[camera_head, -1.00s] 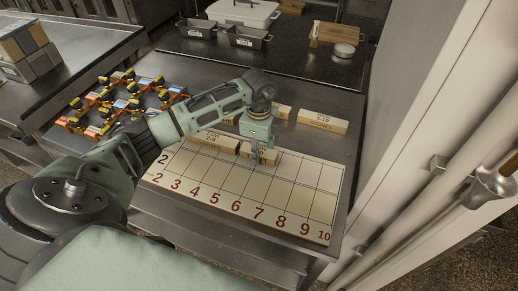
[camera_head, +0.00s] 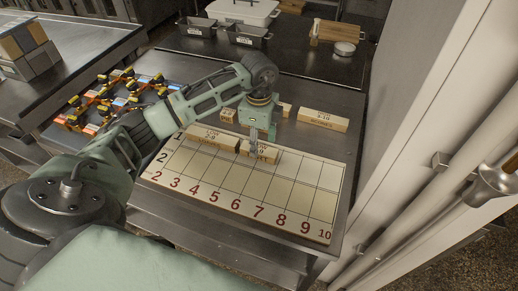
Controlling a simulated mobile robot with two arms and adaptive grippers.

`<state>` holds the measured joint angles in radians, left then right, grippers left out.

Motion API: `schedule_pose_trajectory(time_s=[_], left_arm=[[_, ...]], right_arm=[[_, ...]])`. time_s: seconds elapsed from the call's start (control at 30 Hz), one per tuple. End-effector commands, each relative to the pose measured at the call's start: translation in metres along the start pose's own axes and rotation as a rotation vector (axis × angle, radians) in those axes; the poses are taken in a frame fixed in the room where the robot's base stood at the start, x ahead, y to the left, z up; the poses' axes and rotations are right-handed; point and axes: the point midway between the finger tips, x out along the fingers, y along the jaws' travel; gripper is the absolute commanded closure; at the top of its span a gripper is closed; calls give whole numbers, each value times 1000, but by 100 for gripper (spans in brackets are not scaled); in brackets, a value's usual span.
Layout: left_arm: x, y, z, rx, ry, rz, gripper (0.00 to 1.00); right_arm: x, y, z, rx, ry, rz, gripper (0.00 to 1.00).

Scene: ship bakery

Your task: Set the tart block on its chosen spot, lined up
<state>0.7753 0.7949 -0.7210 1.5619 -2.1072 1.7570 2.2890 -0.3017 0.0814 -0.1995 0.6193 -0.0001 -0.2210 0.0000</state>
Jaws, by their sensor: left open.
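The pale numbered board (camera_head: 235,196) lies on the metal table, with columns up to 10 and rows 1 and 2 marked. A long wooden block (camera_head: 212,138) lies along its back row on the left. The labels are too small to show which block is the tart one. My right gripper is out of view.
Behind the board lie a long labelled block (camera_head: 322,120) and a small block (camera_head: 227,115), with another partly hidden by my gripper. A cluster of orange and black items (camera_head: 108,98) is at the left. The board's front and right squares are clear. A white wall panel (camera_head: 420,120) stands to the right.

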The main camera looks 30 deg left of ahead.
Motion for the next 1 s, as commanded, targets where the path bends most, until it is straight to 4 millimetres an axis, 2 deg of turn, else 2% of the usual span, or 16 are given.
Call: schedule_pose_trajectory(time_s=[0.03,0.2,0.4,0.6,1.0], left_arm=[[-10,-2,0,1,1,-7,51],[-47,-2,0,0,1,-6,51],[-76,-1,0,0,1,-3,51],[-86,0,0,1,0,0,51],[-86,0,0,0,0,0,51]], right_arm=[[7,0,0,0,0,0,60],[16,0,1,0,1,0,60],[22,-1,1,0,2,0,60],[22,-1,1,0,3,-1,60],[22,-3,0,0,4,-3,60]])
